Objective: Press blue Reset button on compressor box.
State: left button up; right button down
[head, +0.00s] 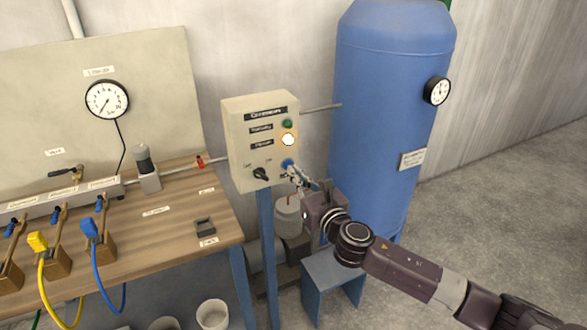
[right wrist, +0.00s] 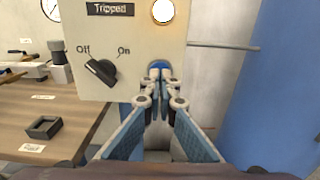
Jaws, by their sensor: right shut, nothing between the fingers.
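The cream compressor box (head: 237,141) stands on a blue post, with its front facing me. The blue Reset button (right wrist: 160,65) is low on the right of its panel, and in the head view it shows as a small blue spot (head: 288,162). My right gripper (head: 293,172) is shut and empty, its fingertips (right wrist: 160,85) right at the button. The fingertips hide the button's lower part, and I cannot tell whether they touch it. A lamp (right wrist: 163,11) beside the "Tripped" label glows white. My left gripper is not in view.
A black Off/On knob (right wrist: 101,72) sits left of the button, and a green lamp (head: 287,124) is above the lit one. A blue tank (head: 385,120) stands close on the right. A wooden bench (head: 175,215) with hoses is on the left.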

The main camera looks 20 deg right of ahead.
jog(key=shift+w, duration=0.7)
